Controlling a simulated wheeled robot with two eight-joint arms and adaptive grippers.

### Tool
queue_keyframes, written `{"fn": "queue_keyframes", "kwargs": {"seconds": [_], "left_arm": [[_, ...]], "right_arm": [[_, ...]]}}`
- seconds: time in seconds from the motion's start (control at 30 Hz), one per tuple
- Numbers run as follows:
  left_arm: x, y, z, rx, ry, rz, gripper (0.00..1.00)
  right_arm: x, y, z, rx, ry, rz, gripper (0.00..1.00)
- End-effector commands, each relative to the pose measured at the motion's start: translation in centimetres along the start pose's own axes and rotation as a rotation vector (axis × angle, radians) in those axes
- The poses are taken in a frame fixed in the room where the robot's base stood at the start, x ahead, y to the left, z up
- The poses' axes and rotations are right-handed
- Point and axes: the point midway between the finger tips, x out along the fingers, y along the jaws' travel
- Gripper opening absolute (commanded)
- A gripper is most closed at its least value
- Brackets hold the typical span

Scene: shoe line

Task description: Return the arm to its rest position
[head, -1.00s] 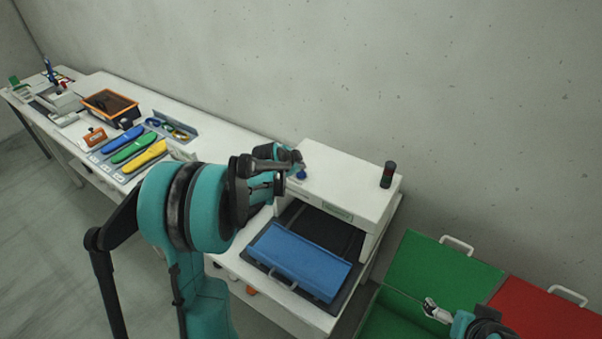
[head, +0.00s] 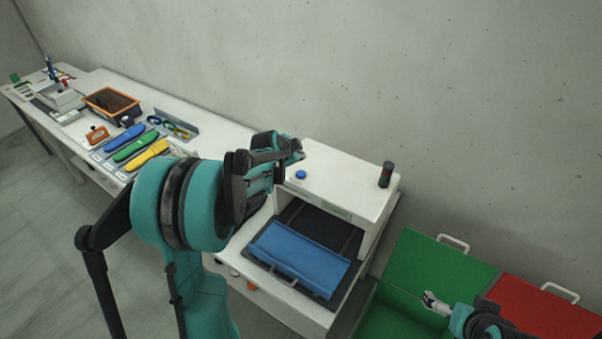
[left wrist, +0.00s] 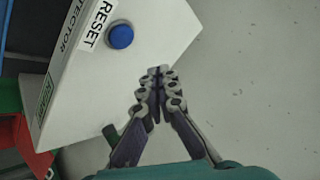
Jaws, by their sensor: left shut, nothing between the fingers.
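My left arm reaches in from the left in the head view. Its gripper (head: 298,150) is above the back left of the white machine, up and left of the blue button (head: 301,174). In the left wrist view the fingers (left wrist: 160,72) are together, with nothing between them. There the blue button (left wrist: 121,36) sits beside the RESET label (left wrist: 98,25) on the white housing (left wrist: 140,75). My right gripper (head: 432,301) is at the lower right, in front of the green bin; its fingers are too small to tell whether they are open.
The white detector machine (head: 350,185) has a blue tray (head: 298,258) at its opening and a dark signal post (head: 386,174) on top. A green bin (head: 440,268) and a red bin (head: 540,308) stand right. Colored insoles (head: 136,145) and an orange-rimmed crate (head: 111,101) lie on the left bench.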

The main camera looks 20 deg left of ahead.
Motion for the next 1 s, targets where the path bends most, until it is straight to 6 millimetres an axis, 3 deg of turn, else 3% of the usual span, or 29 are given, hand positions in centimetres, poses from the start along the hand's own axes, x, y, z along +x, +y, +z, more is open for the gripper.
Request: {"fn": "queue_keyframes", "kwargs": {"seconds": [0.3,0.37,0.47,0.6,0.77,1.0], "left_arm": [[-0.1,0.2,0.0,-0.004,0.000,0.001,0.00],[-0.3,0.9,-0.1,-0.017,-0.002,0.005,0.00],[-1.4,3.5,-0.3,-0.070,-0.009,0.019,0.00],[-3.9,9.6,0.0,-0.203,-0.035,0.046,0.00],[-6.9,17.5,2.0,-0.373,-0.075,0.065,0.00],[-9.4,29.1,7.8,-0.621,-0.137,0.068,0.00]], "right_arm": [[0.2,0.0,0.1,0.000,0.000,0.000,1.00],[0.7,0.0,0.5,0.000,0.000,0.000,1.00],[2.3,0.0,1.6,0.000,0.000,0.000,1.00],[5.7,0.0,4.1,0.000,0.000,0.000,1.00],[9.5,0.0,6.8,0.000,0.000,0.000,1.00],[14.7,0.0,10.5,0.000,0.000,0.000,1.00]]}}
